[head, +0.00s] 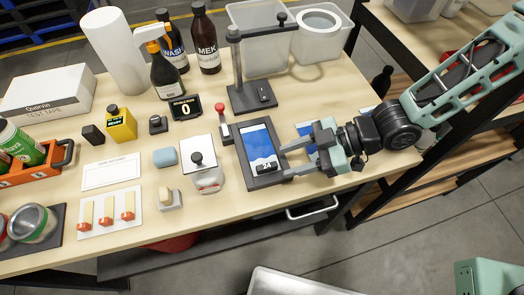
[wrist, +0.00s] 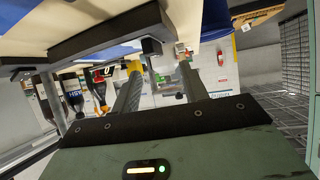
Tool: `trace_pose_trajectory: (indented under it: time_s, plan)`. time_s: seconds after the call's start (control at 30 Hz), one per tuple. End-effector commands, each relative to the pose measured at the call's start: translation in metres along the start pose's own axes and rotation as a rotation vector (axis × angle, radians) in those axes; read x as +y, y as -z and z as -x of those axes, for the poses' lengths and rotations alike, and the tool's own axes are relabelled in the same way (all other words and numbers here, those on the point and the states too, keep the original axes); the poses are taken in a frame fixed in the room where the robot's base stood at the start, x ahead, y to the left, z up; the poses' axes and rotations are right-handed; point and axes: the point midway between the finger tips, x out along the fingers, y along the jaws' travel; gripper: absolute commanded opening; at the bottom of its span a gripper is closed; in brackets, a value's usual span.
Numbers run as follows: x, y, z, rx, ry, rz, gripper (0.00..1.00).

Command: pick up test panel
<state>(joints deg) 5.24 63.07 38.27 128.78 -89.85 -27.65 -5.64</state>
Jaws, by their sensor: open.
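A blue-and-white panel (head: 260,143), which looks like the test panel, lies in a dark rectangular frame (head: 244,165) near the table's front right. A small black block (head: 266,167) marked with digits sits at its near end. My gripper (head: 287,161) is open, its fingers at the right side of the frame and pointing left. I cannot tell whether they touch it. Another blue piece (head: 305,129) shows partly behind the gripper. In the wrist view my two fingers (wrist: 158,88) stand apart, with a dark frame edge (wrist: 105,38) and blue surface (wrist: 120,50) just beyond.
A dark stand (head: 250,97) with an upright post is behind the frame. Bottles (head: 206,42) and white tubs (head: 318,35) are at the back.

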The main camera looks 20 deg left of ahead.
Motion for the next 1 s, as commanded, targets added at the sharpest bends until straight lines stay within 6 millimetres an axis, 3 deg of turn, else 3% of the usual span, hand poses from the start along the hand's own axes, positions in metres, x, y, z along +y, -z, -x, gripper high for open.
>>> trace_pose_trajectory:
  time_s: [0.27, 0.6, 0.87, 1.0]
  plan:
    - [0.001, 0.002, -0.019, 0.0, 0.002, 0.0, 0.44]
    - [0.004, 0.001, -0.06, -0.001, 0.002, 0.0, 0.44]
    - [0.005, -0.001, -0.064, -0.002, 0.0, 0.001, 0.44]
    - [0.005, -0.001, -0.064, -0.002, 0.0, 0.001, 0.11]
